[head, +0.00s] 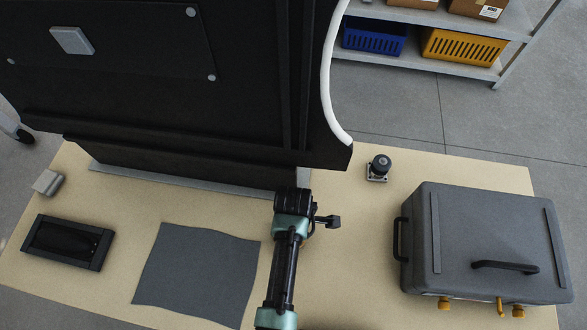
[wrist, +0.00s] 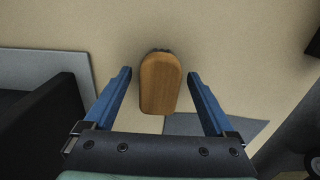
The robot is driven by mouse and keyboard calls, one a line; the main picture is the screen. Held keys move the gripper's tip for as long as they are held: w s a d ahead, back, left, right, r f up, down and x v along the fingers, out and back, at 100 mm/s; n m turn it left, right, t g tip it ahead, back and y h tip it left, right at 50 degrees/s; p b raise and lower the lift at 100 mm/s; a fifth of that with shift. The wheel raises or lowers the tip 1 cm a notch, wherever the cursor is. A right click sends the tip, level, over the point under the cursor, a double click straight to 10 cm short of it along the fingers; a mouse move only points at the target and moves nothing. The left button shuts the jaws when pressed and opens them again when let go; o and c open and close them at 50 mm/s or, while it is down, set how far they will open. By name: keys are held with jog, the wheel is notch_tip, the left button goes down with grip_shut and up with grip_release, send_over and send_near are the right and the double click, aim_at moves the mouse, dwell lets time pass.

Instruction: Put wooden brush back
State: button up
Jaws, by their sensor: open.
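The wooden brush (wrist: 159,88) shows in the wrist view as a rounded brown block on the tan tabletop, with a dark edge at its far end. My gripper (wrist: 159,74) is open, its two blue fingers on either side of the brush with a gap at each side. I cannot tell how far above the table the fingertips are. In the head view my arm hides the brush. A dark open-topped tray (head: 99,255) lies at the table's left; its inside looks black.
A grey cloth (head: 200,272) lies left of my arm. A tall black panel (head: 180,120) stands at the back on a grey base strip. A grey case (head: 490,240) fills the right side, with a small black-knobbed device (head: 379,167) behind it. Bare table lies between arm and case.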

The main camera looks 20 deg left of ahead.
notch_tip(320, 180, up, 12)
jog(key=p, duration=0.1)
dwell(0.7)
